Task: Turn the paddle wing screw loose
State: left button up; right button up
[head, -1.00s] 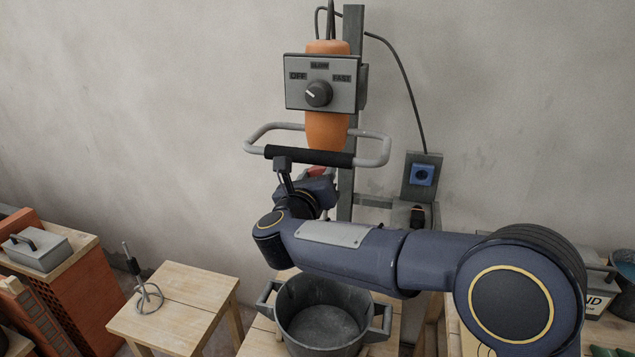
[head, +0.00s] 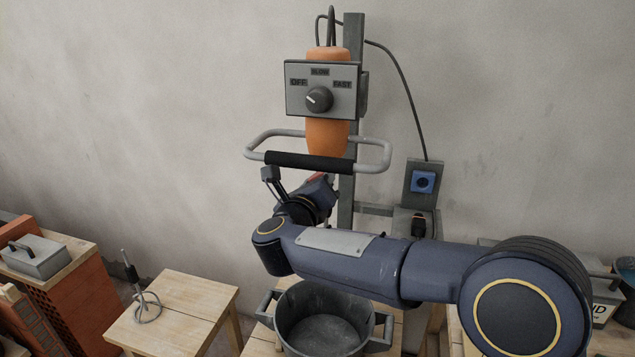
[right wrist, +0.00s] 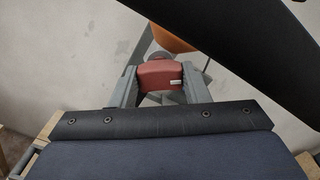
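The mixer is an orange body (head: 327,137) on a grey post, with a grey handlebar (head: 376,156) and a control box (head: 345,103). Just below the handlebar is a small red part, seemingly the wing screw (head: 317,177), mostly hidden by my right gripper. In the right wrist view the red wing screw (right wrist: 160,76) sits between the two grey fingers of my right gripper (right wrist: 160,82), which close against both its sides. A paddle with a ring-shaped end (head: 147,305) stands on the left stool. My left gripper is not in view.
A grey bucket (head: 282,326) stands below my right arm. The dial (head: 319,99) points towards OFF. A blue socket (head: 423,182) is on the post's right. Left are a wooden stool (head: 190,300) and bricks with a grey box (head: 35,257). Wall space left of the mixer is free.

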jog(key=o, duration=0.5)
jog(key=shift+c, duration=0.2)
jog(key=b+v, duration=0.2)
jog(key=v, duration=0.6)
jog(key=shift+c, duration=0.2)
